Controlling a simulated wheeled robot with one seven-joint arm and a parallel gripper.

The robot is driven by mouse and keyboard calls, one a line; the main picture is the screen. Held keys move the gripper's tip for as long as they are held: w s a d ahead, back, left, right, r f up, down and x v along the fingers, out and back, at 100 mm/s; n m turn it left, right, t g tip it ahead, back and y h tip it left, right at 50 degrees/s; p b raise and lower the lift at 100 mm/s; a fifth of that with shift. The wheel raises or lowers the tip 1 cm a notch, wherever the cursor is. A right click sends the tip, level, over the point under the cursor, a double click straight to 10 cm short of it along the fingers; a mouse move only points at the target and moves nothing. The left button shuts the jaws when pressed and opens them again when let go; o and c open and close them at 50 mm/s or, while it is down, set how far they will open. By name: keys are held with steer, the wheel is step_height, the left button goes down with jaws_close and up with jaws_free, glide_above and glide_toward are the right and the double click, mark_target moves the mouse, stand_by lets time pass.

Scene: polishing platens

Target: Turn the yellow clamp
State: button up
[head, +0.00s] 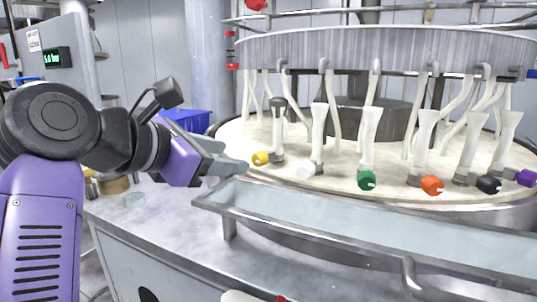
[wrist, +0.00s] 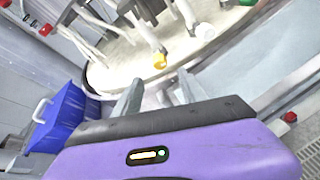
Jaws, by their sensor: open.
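The yellow clamp (head: 261,158) is a small knob at the foot of a pale hose holder, at the left of the round cream platen (head: 240,140). It also shows in the wrist view (wrist: 160,61), just beyond the fingers. My gripper (head: 232,168) is open and empty, with its grey fingers pointing toward the clamp from the left. In the wrist view the gap between the fingertips (wrist: 160,88) lies just below the clamp, apart from it as far as I can tell.
A white clamp (head: 306,172), a green clamp (head: 367,180) and an orange clamp (head: 432,185) follow to the right. A metal trough (head: 380,240) runs along the front. A blue bin (head: 186,124) stands behind my gripper. Hoses hang above the platen.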

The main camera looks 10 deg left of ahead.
mark_target(256, 159)
steer(key=x, duration=0.8)
steer(key=shift+w+d+r, duration=0.1)
steer(key=shift+c, duration=0.4)
jaws_close()
